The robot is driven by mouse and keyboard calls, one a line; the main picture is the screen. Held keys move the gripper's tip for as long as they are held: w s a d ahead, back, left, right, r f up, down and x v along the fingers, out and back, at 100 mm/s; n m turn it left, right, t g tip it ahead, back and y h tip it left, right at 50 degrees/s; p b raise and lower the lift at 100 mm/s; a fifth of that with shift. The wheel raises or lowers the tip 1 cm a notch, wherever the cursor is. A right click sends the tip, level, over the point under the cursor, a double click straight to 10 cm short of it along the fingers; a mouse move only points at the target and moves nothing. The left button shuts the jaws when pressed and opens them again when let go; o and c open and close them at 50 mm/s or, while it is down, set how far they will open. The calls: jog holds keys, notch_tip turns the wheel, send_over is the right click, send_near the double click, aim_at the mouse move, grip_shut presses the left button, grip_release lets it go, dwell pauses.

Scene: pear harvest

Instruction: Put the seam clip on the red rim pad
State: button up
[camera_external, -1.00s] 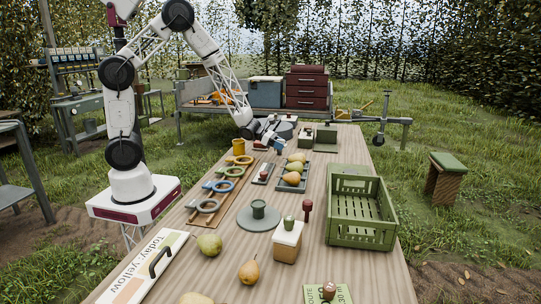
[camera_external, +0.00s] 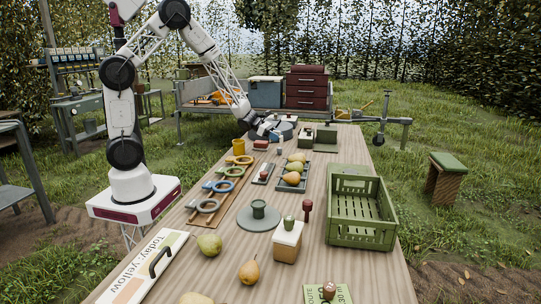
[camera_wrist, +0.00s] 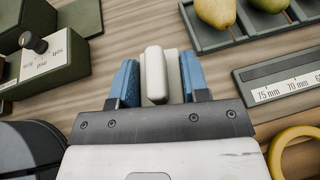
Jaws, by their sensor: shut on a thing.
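My gripper (camera_wrist: 158,82) has its two blue fingers on either side of a small cream-white piece, the seam clip (camera_wrist: 155,75), and is shut on it. In the external view my gripper (camera_external: 272,135) is at the far end of the table, by a dark round object. The clip cannot be made out there. A small red and pale block (camera_external: 260,144) lies just in front of the gripper and may be the red rim pad; it is too small to be sure. No red pad shows clearly in the wrist view.
A pear tray (camera_wrist: 227,42), a size gauge (camera_wrist: 285,84) and a yellow ring (camera_wrist: 277,150) lie on the right of the wrist view. A knobbed green box (camera_wrist: 63,85) is at left. A green crate (camera_external: 360,238) stands on the table's right side.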

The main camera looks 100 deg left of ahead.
aim_at(261, 142)
jog(key=s+a+r+m+h, duration=0.2)
jog(key=s+a+r, duration=0.3)
jog(key=s+a, duration=0.3)
jog(key=s, duration=0.2)
jog(key=shift+s+a+g+h, duration=0.3)
jog(key=shift+s+a+g, duration=0.05)
jog(key=shift+s+g, duration=0.05)
jog(key=shift+f, duration=0.15)
jog(key=shift+f, duration=1.9)
jog(key=shift+f, duration=0.15)
jog(key=shift+f, duration=1.85)
jog(key=shift+f, duration=0.1)
jog(key=o, duration=0.9)
